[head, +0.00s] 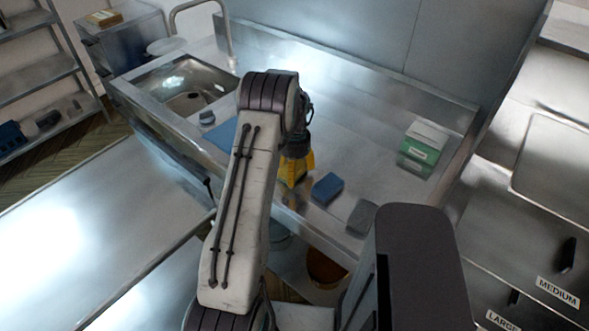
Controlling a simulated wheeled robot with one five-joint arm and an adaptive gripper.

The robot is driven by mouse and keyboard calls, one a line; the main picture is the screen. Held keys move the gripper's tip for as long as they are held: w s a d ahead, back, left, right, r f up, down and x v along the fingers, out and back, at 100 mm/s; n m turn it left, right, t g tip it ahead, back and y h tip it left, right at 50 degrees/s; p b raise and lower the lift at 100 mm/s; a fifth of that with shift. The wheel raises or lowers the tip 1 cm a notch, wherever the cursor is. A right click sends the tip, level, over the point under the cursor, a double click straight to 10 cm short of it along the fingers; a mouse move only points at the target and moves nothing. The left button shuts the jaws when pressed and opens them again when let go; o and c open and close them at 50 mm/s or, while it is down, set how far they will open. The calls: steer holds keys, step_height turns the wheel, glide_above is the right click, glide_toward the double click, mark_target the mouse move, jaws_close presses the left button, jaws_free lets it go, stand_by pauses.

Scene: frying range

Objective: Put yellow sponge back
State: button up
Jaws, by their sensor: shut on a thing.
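The yellow sponge (291,173) shows at the steel counter's front part, just right of my upper arm. My gripper (296,160) points down and is shut on it. The arm hides part of the sponge and most of the fingers. I cannot tell whether the sponge touches the counter.
A blue sponge (327,188) and a grey sponge (362,216) lie to the right on the counter (365,140). A green-and-white box (423,146) stands further right. A sink (187,87) with a tap is at the left. The counter's back middle is clear.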

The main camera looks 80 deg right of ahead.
steer(key=shift+f, duration=0.15)
steer(key=o, duration=1)
